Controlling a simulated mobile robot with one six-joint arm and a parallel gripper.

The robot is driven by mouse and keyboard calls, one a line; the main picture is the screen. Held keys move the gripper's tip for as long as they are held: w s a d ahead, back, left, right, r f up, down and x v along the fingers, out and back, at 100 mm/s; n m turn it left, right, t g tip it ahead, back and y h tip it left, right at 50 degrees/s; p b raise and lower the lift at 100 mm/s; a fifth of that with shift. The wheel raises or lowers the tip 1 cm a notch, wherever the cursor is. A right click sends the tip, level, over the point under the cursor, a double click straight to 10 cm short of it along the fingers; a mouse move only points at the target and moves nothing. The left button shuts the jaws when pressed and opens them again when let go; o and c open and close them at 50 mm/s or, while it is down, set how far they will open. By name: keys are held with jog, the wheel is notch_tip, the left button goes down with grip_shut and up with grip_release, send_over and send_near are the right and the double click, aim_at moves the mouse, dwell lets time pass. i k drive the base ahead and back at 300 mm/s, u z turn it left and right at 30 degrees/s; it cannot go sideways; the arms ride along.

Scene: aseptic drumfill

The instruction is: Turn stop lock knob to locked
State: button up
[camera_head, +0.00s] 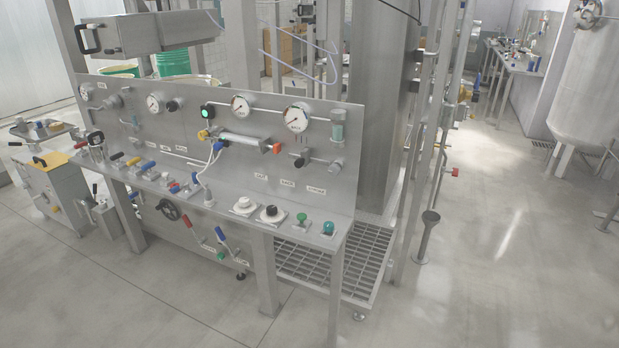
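A steel control panel (225,170) with a sloped front shelf fills the left and middle of the head view. On the shelf's right part are a white round knob (243,203), a black round knob (270,212) on a white plate, a green knob (302,218) and a teal knob (328,228). I cannot tell which of these is the stop lock knob, or which way any of them is turned. The labels are too small to read. My gripper is not in view.
Several coloured levers (150,166) crowd the shelf's left part. A black handwheel (168,209) and red and blue levers (221,235) stick out below. A yellow-topped cabinet (52,180) stands at left. Floor (500,230) at right is clear.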

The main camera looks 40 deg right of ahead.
aim_at(334, 169)
jog(key=z, duration=1.4)
jog(key=k, duration=0.1)
jog(key=u, duration=2.7)
jog(key=k, duration=1.35)
jog(key=z, duration=0.3)
jog(key=i, duration=0.95)
